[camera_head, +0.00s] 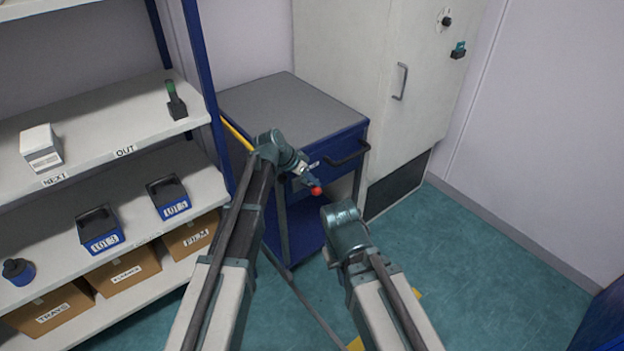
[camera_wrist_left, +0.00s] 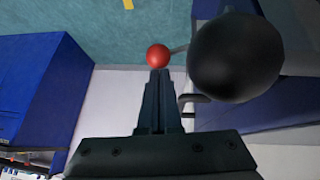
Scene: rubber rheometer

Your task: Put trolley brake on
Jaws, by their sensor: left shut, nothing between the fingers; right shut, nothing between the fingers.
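The trolley (camera_head: 290,105) has a grey top and a blue body and stands against the back wall beside the shelves. A red ball knob (camera_head: 316,190) shows in front of its side; in the left wrist view the red knob (camera_wrist_left: 158,55) sits on a thin grey stem just beyond the fingertips. My left gripper (camera_head: 309,180) is shut and empty, its tips right at the knob; whether they touch, I cannot tell. The shut left fingers also show in the left wrist view (camera_wrist_left: 159,90). My right gripper (camera_head: 329,261) is shut and empty, lower and partly hidden by its wrist.
A dark handle (camera_head: 350,155) sticks out from the trolley's drawer. A tall pale cabinet (camera_head: 375,60) stands behind. Shelves (camera_head: 110,115) with bins and boxes fill the left. A large black ball (camera_wrist_left: 235,57) is close in the left wrist view. Floor at right (camera_head: 480,270) is clear.

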